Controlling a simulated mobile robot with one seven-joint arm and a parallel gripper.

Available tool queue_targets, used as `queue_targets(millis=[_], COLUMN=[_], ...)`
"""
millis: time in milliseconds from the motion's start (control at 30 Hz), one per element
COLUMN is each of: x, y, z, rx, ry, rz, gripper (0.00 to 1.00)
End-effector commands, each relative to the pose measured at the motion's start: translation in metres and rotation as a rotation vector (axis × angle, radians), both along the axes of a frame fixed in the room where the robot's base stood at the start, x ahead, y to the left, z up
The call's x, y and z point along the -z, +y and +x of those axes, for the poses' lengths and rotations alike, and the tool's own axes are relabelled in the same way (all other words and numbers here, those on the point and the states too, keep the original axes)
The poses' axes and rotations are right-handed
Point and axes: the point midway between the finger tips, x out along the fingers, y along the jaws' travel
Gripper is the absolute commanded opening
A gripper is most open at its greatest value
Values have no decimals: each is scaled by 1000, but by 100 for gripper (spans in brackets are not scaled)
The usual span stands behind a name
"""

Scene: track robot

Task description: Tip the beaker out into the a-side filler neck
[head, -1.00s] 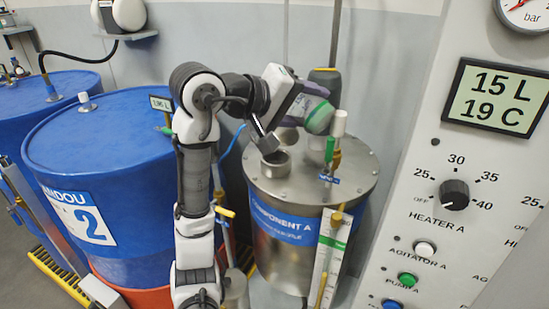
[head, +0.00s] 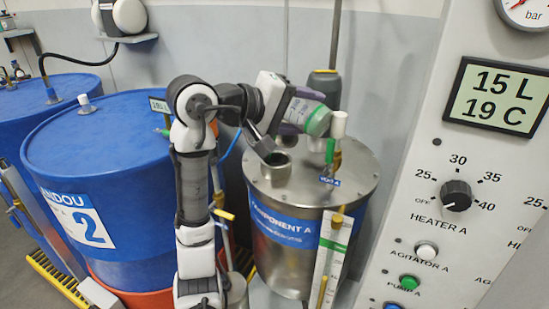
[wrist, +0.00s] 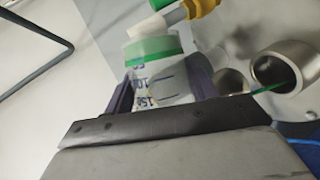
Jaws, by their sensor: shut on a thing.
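My gripper (head: 298,112) is shut on the beaker (head: 317,120), a clear cup with a green band and blue markings. In the head view the beaker lies tilted well over, green end to the right, above the tank lid. The wrist view shows the beaker (wrist: 160,82) between the purple fingers of my gripper (wrist: 162,90). The a-side filler neck (head: 277,170) is a short open metal collar on the tank labelled Component A. The beaker is above and right of it, apart. The neck (wrist: 283,68) is right of the beaker in the wrist view. The beaker's contents cannot be made out.
The steel tank lid (head: 330,187) also carries a white-topped, green-handled valve (head: 335,150), close to the beaker's green end. A control panel (head: 450,220) stands at the right. Large blue drums (head: 100,150) stand at the left.

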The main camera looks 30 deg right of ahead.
Motion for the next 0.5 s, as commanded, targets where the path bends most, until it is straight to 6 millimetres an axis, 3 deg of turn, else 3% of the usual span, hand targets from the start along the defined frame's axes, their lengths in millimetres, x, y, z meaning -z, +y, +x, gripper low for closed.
queue_targets(millis=[500], x=[4], y=[1], z=[3], rx=[0], ry=[28], rz=[-8], gripper=[32])
